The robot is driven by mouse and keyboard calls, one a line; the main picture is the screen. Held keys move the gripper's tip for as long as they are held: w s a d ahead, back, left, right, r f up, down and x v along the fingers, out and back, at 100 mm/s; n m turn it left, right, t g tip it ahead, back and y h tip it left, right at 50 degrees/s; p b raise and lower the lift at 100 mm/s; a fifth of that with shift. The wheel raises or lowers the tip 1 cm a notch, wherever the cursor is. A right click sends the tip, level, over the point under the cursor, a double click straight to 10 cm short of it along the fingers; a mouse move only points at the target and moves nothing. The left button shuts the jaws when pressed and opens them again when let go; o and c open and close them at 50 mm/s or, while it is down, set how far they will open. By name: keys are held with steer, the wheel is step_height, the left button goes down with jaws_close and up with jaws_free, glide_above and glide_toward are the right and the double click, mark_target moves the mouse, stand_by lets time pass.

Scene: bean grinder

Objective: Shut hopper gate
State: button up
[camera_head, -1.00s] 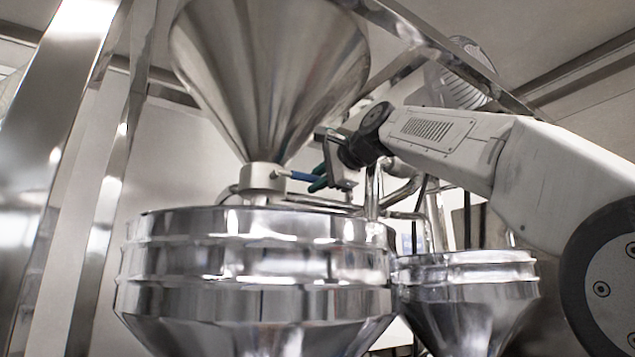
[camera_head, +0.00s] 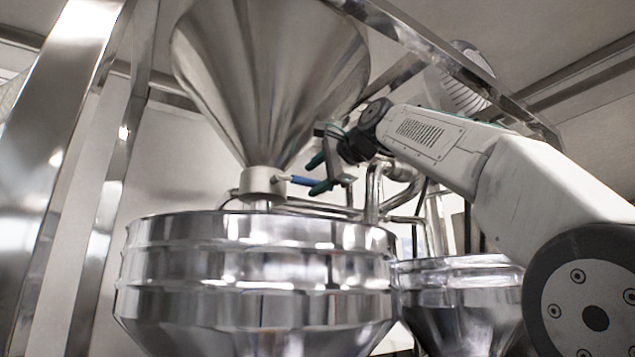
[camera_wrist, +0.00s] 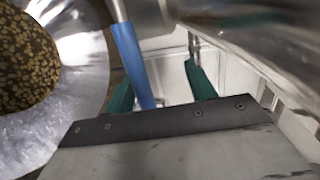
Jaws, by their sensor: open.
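The steel cone hopper (camera_head: 270,70) narrows to a grey gate collar (camera_head: 262,182) at its outlet. The gate's handle with a blue grip (camera_head: 304,181) points right from the collar. In the wrist view the blue grip (camera_wrist: 132,62) shows at upper left of centre, on a metal rod. My gripper (camera_head: 313,176) is open, with its teal fingers above and below the grip's end. In the wrist view my gripper (camera_wrist: 158,75) has the grip between its fingers, close to the left one. I cannot tell whether they touch.
A large steel vessel (camera_head: 255,265) stands under the outlet, and a smaller steel funnel (camera_head: 455,290) stands to its right. Pipes (camera_head: 375,190) run close behind my gripper. In the wrist view brown beans (camera_wrist: 25,60) lie in a bowl at left.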

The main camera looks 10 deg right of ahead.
steer(key=shift+o, duration=1.4)
steer(key=shift+s+r, duration=0.1)
steer(key=shift+r, duration=0.7)
steer(key=shift+o, duration=0.8)
steer(key=shift+s+r, duration=0.15)
steer(key=shift+r, duration=0.05)
steer(key=s, duration=0.5)
steer(key=s+d, duration=0.1)
steer(key=s, duration=0.4)
steer(key=s+d+r, duration=0.1)
steer(key=s, duration=0.4)
steer(key=shift+s+d, duration=0.25)
steer(key=shift+s, duration=0.05)
steer(key=c, duration=0.4)
steer(key=shift+c, duration=0.2)
